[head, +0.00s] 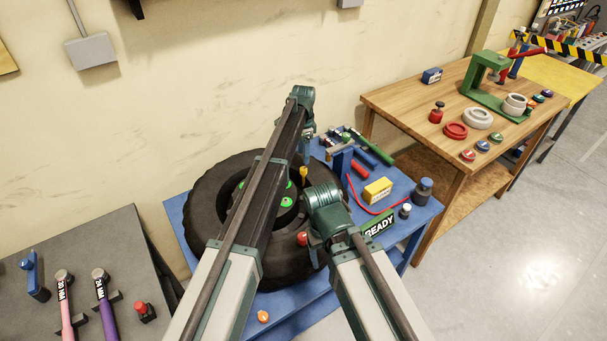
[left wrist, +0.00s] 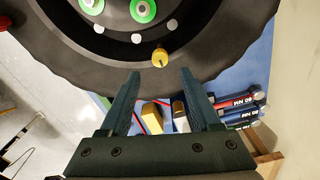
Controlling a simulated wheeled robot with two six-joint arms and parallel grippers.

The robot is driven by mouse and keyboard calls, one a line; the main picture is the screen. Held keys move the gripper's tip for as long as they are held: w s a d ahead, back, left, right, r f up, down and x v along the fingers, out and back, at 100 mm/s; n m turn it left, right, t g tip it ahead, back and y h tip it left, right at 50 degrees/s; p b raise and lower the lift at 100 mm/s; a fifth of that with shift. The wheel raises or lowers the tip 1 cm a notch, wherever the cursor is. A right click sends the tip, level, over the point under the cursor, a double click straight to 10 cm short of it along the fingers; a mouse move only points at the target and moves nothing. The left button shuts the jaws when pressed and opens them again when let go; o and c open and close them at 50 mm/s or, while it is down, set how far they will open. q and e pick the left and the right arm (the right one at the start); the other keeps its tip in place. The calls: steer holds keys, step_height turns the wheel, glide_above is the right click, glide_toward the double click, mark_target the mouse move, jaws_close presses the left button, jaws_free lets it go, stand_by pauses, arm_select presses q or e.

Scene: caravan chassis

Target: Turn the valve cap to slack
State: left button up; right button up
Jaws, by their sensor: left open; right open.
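The yellow valve cap (left wrist: 160,57) sits on the dark wheel near its rim in the left wrist view. A small yellow piece that looks like the same cap (head: 304,172) shows between my arms in the head view. The black tyre (head: 208,205) lies flat on a blue bench. My left gripper (left wrist: 160,74) is open and empty. The cap appears just beyond its fingertips, between their lines, not gripped. In the head view my left gripper (head: 308,130) is mostly hidden by its own wrist. My right gripper (head: 316,243) is over the tyre's right side, its fingers barely visible.
The blue bench (head: 420,208) holds a yellow box (head: 377,191), a green READY sign (head: 379,225), a red hose and several tools right of the tyre. A wooden table (head: 400,98) stands behind right. A grey bench (head: 95,240) with torque tools stands left.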

mark_target(304, 169)
arm_select(q)
step_height(304, 169, down, 7)
steer(key=b, duration=0.6)
steer(key=shift+f, duration=0.1)
jaws_close()
